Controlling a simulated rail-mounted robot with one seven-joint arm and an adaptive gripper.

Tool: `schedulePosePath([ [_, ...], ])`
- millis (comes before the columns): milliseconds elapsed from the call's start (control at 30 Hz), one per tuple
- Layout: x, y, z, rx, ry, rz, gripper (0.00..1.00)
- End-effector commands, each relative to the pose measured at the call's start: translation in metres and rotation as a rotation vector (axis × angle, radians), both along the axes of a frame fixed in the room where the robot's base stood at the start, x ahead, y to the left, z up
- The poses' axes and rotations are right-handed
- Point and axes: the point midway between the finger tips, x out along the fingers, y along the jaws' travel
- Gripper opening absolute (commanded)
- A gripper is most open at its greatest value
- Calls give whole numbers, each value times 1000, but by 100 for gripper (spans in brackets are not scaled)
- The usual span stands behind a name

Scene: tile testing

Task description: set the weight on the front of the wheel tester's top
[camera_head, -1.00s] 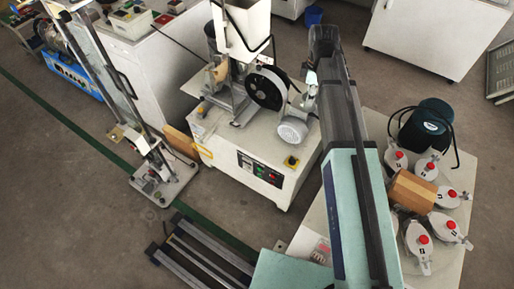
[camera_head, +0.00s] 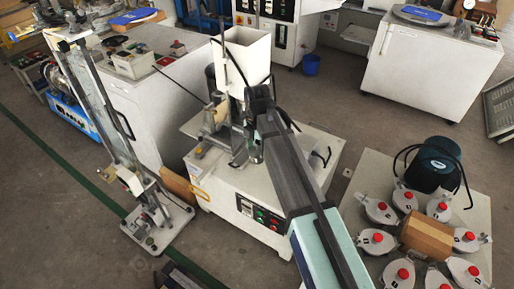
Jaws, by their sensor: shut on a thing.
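The wheel tester (camera_head: 222,188) is a white box-shaped machine with a hopper and mechanism on its top and a control panel on its front. My arm reaches over it from the lower right and hides its wheel, its motor and part of its top. My gripper (camera_head: 254,154) hangs from the arm's far end, small and partly hidden, over the machine's top beside the mechanism. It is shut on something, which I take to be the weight. The weight's shape is too small and covered to make out. I cannot tell whether it touches the top.
A pale table (camera_head: 350,205) at the right bears a dark green cylinder (camera_head: 433,163), a brown block (camera_head: 426,238) and several red-capped devices. A tall metal stand (camera_head: 110,135) is at the left. The hopper (camera_head: 247,55) rises close behind my gripper.

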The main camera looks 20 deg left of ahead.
Motion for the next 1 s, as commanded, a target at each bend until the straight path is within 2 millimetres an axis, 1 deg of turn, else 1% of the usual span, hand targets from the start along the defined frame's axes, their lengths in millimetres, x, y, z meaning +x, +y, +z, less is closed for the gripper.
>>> schedulePosePath([
  [33, 0, 0, -12, 0, 0, -1, 0],
  [200, 0, -1, -48, 0, 1, -2, 0],
  [300, 0, 0, -68, 0, 1, -2, 0],
  [433, 0, 0, -90, 0, 0, -2, 0],
  [600, 0, 0, -106, 1, -2, -2, 0],
  [767, 0, 0, -112, 0, -1, -2, 0],
  [867, 0, 0, -118, 1, 0, -3, 0],
  [1000, 0, 0, -135, 1, 0, -3, 0],
])
